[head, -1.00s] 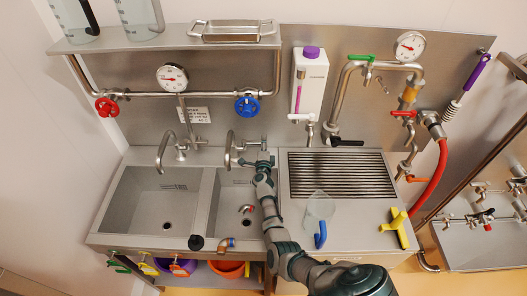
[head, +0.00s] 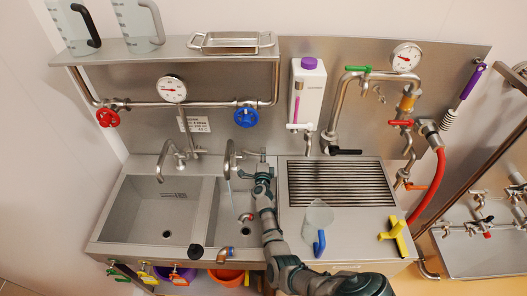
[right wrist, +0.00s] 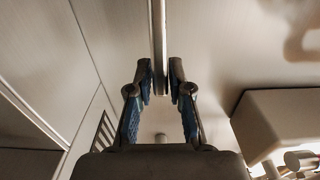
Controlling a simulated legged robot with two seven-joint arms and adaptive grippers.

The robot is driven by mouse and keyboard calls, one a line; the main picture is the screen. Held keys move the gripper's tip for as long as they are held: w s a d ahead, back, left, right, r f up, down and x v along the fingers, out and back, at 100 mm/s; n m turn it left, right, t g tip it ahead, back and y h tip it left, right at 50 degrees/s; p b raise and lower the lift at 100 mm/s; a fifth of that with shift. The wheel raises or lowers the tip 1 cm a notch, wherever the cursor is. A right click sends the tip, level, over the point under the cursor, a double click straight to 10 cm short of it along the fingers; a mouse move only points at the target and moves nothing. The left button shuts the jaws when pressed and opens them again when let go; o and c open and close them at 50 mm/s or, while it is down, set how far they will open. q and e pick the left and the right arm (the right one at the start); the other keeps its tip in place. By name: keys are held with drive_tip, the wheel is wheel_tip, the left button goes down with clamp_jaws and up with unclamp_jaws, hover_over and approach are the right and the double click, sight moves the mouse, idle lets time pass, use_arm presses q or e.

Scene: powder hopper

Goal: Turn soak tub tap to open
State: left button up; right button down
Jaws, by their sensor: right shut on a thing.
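The steel tap (head: 230,156) with a curved spout stands behind the right basin (head: 213,222), which I take to be the soak tub. My right gripper (head: 262,168) reaches over that basin and is shut on the tap lever (head: 255,154). In the right wrist view the fingers (right wrist: 159,80) close on both sides of a thin metal bar (right wrist: 158,40), the lever. A faint pale streak, like water, hangs under the spout. The fingers partly hide the tap's base and lever. My left gripper is not in view.
A second basin (head: 150,215) with its own tap (head: 170,160) lies to the left. A ribbed drainboard (head: 340,182), a clear jug with blue handle (head: 319,218) and a yellow handle (head: 393,234) are to the right. A pipe with red (head: 107,118) and blue (head: 246,117) handwheels runs above.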

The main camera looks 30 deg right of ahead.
drive_tip(key=shift+s+a+f, duration=0.15)
drive_tip(key=shift+a+f, duration=0.05)
drive_tip(key=shift+a, duration=0.05)
